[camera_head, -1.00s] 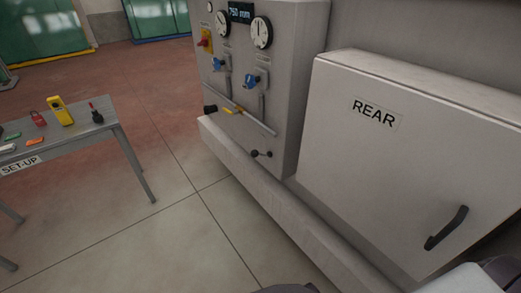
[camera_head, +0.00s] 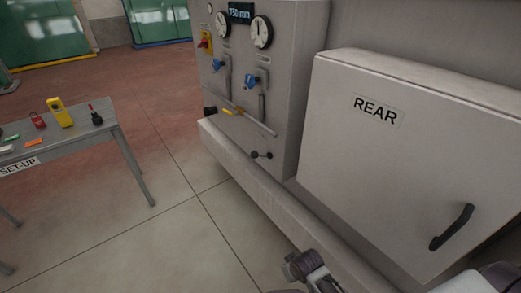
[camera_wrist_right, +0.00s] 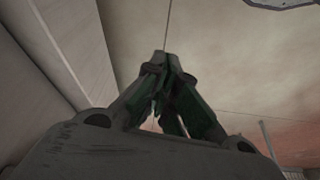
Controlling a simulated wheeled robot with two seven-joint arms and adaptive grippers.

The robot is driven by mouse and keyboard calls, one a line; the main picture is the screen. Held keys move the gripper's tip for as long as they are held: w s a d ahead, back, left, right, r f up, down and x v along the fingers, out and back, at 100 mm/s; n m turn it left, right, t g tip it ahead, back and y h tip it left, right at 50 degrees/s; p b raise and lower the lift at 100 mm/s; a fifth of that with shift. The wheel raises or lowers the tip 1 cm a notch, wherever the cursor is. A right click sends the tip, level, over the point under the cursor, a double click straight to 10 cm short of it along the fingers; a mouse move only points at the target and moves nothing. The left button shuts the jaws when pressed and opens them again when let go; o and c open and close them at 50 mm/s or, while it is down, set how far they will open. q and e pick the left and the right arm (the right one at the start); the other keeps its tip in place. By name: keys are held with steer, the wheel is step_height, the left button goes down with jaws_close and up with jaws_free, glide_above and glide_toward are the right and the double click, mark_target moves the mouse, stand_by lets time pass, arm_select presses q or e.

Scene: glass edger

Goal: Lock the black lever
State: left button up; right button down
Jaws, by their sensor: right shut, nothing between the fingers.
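A larger black handle (camera_head: 452,228) is on the front of the cabinet marked REAR (camera_head: 345,150). My right gripper (camera_wrist_right: 168,62) is shut and empty in the right wrist view, with floor beyond it. It touches neither black part there. A grey and dark part of my arm shows at the bottom of the head view, below and apart from the small lever. My left gripper is not in view.
The panel carries gauges (camera_head: 261,32), blue valves (camera_head: 250,81), a red switch (camera_head: 204,41) and a yellow-handled lever (camera_head: 229,113). A pale ledge (camera_head: 285,205) juts out below. The SET-UP table (camera_head: 75,137) stands left with small tools. Floor between is clear.

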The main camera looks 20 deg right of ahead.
steer(key=w+a+r+t+y, duration=0.1)
steer(key=w+a+r+t, duration=0.15)
steer(key=w+r, duration=0.6)
steer(key=m+t+y+b, duration=0.1)
steer(key=m+t+y, duration=0.25)
steer(key=t, duration=0.85)
glide_toward(258, 156)
step_height(258, 156, up, 2)
steer(key=shift+w+d+r+t+y, duration=0.25)
steer(key=shift+d+r+y, duration=0.1)
steer(key=shift+d+r, duration=0.35)
steer(key=shift+w+a+r, duration=0.1)
steer(key=shift+w, duration=0.05)
steer(key=x, duration=0.9)
steer(key=shift+w, duration=0.3)
